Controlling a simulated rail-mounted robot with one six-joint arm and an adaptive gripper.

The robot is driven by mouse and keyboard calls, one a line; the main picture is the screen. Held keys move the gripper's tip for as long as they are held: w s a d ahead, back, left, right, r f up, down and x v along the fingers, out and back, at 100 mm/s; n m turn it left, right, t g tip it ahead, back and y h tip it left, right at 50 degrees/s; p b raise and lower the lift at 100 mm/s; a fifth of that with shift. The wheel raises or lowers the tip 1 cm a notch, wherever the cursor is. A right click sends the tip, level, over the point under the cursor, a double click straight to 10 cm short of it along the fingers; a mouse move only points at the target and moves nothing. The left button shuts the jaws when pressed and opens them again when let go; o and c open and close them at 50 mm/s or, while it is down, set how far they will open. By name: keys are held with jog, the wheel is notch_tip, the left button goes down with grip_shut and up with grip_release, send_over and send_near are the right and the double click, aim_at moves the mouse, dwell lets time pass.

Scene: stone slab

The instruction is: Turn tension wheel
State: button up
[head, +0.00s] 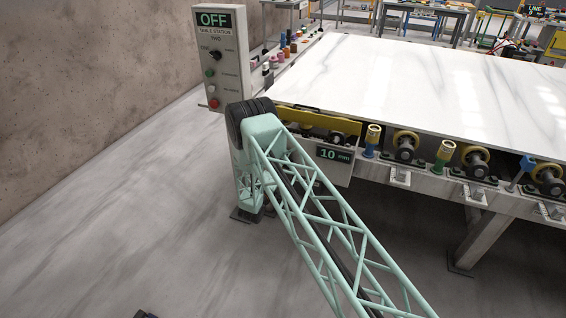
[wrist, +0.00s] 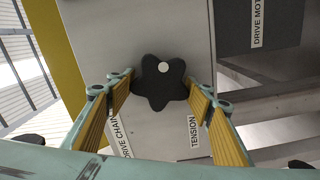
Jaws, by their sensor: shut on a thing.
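The tension wheel (wrist: 160,88) is a black, star-shaped knob with a pale dot near its top edge, seen in the wrist view on a grey panel. A label reading TENSION (wrist: 193,132) is just below it to the right. My gripper (wrist: 160,90) has its two yellow-padded fingers on either side of the knob, shut on it. In the head view the wheel and my gripper are hidden; my pale green lattice arm reaches down beside the table's near left end.
A white stone slab (head: 420,85) lies on the roller table. A control box (head: 222,60) reading OFF stands at the left. A display (head: 335,155) reads 10 mm. A DRIVE CHAIN label (wrist: 122,135) and DRIVE MOTOR housing (wrist: 235,25) flank the wheel. Open floor lies left.

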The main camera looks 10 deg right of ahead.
jog(key=o, duration=0.9)
jog(key=shift+v, duration=5.95)
jog(key=shift+r, duration=0.1)
